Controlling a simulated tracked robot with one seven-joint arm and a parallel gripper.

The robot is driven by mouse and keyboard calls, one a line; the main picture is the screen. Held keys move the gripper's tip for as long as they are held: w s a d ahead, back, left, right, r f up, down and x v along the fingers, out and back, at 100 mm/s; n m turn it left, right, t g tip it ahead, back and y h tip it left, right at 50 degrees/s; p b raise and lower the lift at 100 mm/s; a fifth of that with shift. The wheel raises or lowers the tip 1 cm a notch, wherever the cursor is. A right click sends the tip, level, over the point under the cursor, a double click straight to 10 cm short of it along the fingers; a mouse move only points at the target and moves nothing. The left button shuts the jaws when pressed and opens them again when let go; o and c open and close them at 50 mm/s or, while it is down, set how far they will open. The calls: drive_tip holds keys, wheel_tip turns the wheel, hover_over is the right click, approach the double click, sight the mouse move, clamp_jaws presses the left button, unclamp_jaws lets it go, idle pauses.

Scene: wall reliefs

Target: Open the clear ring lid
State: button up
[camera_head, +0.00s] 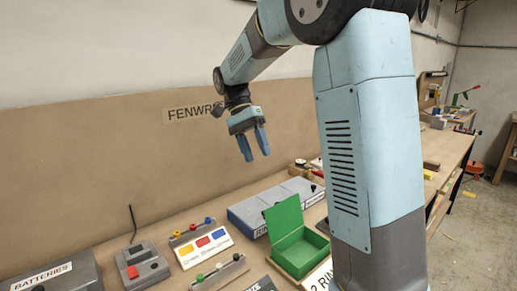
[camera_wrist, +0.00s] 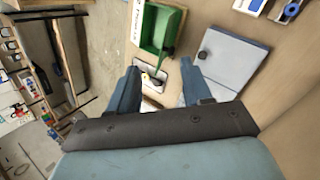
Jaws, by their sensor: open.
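My gripper (camera_head: 254,150) is open and empty, held high above the workbench, fingers pointing down. In the wrist view its two fingers (camera_wrist: 160,82) are apart, with a small pale item with dark and yellow parts (camera_wrist: 150,76) showing between and beyond them. A green box (camera_head: 299,244) stands on the bench with its lid up; it also shows in the wrist view (camera_wrist: 160,28). A partly hidden label starting "2 RIN" (camera_head: 319,277) lies before it. I cannot make out a clear ring lid for certain.
A long grey-blue case (camera_head: 257,205) lies behind the green box; a grey-blue panel with a dark knob (camera_wrist: 232,58) shows in the wrist view. Coloured-button panels (camera_head: 203,244), a grey device with an antenna (camera_head: 143,265) and a batteries box (camera_head: 55,278) stand left.

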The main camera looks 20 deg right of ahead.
sight(265, 207)
drive_tip(key=shift+s+d+r, duration=0.1)
drive_tip(key=shift+s+r, duration=0.2)
drive_tip(key=shift+s, duration=0.35)
drive_tip(key=shift+s+r, duration=0.25)
drive_tip(key=shift+s, duration=0.4)
drive_tip(key=s+d+n+t+y, duration=0.1)
drive_tip(key=s+d+n+t, duration=0.1)
drive_tip(key=s+n+t, duration=0.3)
drive_tip(key=s+d+f+n+t+y, duration=0.1)
drive_tip(key=s+d+t, duration=0.1)
drive_tip(key=s, duration=0.6)
drive_tip(key=s+d+n+t+y, duration=0.1)
drive_tip(key=s+d+n+t, duration=0.1)
drive_tip(key=s+n+t, duration=0.3)
drive_tip(key=w+a+f+n+g, duration=0.1)
drive_tip(key=w+f+n+g, duration=0.2)
drive_tip(key=w+n, duration=0.65)
drive_tip(key=w+a+f+n+g, duration=0.2)
drive_tip(key=w+f+n+g, duration=0.3)
drive_tip(key=w, duration=0.7)
drive_tip(key=shift+n+t, duration=0.75)
drive_tip(key=shift+t, duration=0.05)
drive_tip(key=f, duration=1.2)
drive_tip(key=shift+w+d+f, duration=0.1)
drive_tip(key=shift+w+f, duration=0.1)
drive_tip(key=shift+f, duration=0.1)
